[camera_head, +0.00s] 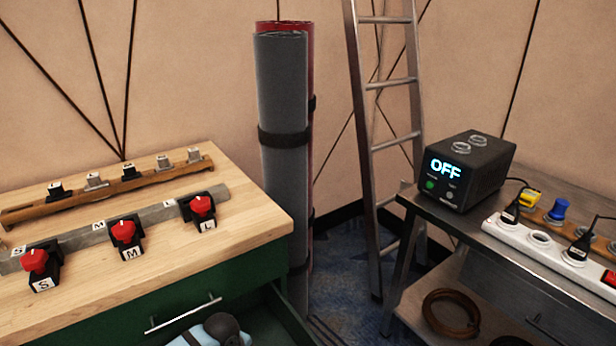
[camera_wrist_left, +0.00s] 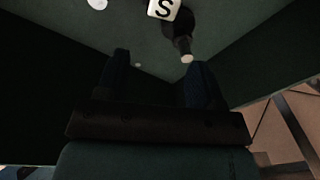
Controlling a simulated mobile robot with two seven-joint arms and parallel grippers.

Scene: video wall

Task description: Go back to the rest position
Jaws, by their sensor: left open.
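My left gripper (camera_wrist_left: 160,62) shows in the left wrist view with its two dark fingers apart and nothing between them. Dark green walls surround it. A black piece with a white S label (camera_wrist_left: 165,9) and a pale tip lies just beyond the fingertips, apart from them. In the head view neither gripper shows. My right gripper is in no frame.
A wooden workbench (camera_head: 250,214) with red knobs labelled S, M and L stands left. Its green drawer (camera_head: 262,318) is open. A box reading OFF (camera_head: 462,172) and a white power strip (camera_head: 510,236) sit right. Rolled mats (camera_head: 283,100) and a ladder (camera_head: 392,82) stand between.

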